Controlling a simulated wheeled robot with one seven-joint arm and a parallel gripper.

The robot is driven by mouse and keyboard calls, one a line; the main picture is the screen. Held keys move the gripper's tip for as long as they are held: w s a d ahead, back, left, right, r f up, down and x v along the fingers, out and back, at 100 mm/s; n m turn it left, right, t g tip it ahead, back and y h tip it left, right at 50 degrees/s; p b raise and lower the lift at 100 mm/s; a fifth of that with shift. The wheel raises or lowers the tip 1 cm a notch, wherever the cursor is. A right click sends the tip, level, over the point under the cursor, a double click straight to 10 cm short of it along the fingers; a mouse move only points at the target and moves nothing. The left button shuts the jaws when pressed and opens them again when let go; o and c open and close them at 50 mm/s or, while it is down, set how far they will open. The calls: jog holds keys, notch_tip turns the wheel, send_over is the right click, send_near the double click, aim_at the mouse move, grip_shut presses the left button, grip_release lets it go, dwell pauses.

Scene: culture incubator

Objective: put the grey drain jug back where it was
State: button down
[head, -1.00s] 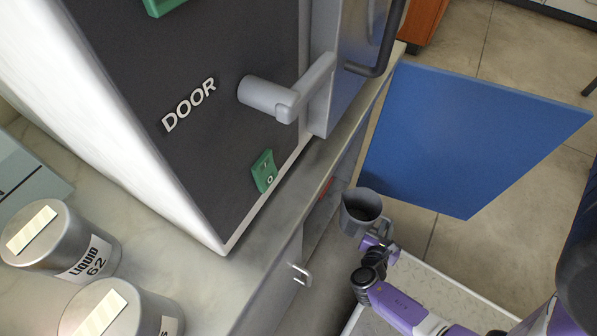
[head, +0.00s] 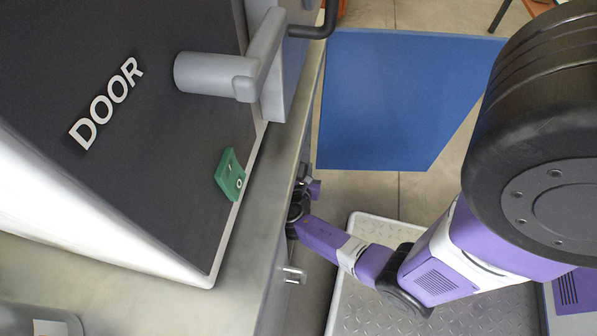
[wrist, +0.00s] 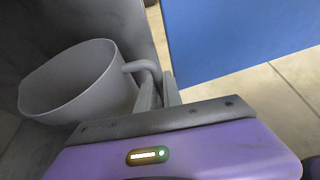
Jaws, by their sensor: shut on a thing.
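The grey drain jug (wrist: 75,82) is in the wrist view, at the left, with its open mouth and its looped handle (wrist: 147,66) showing. My gripper (wrist: 160,88) is shut on the handle. The jug is inside a grey-walled space (wrist: 40,25) below the counter. I cannot tell whether its base touches the surface under it. In the head view my gripper (head: 302,194) is at the counter's front edge, partly hidden, and the jug is hidden under the counter.
A blue panel (head: 400,95) stands out beside the counter (head: 235,255), close to the right of my gripper. It also shows in the wrist view (wrist: 235,35). The incubator with the DOOR label (head: 105,105) and a grey handle (head: 215,75) is on the counter. A small metal handle (head: 293,275) sticks out below the counter edge.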

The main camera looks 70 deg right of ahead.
jog(key=w+f+b, duration=0.1)
jog(key=w+d+f+b, duration=0.1)
jog(key=w+f+b, duration=0.1)
jog(key=shift+d+f+b, duration=0.2)
jog(key=shift+f+b, duration=0.05)
jog(key=shift+b, duration=0.05)
jog(key=shift+f, duration=0.1)
jog(key=c, duration=1.5)
grip_release()
jog(key=shift+s, duration=0.1)
jog(key=p+v, duration=0.4)
jog(key=v, duration=0.3)
jog(key=shift+a+r, duration=0.2)
jog(key=shift+a, duration=0.05)
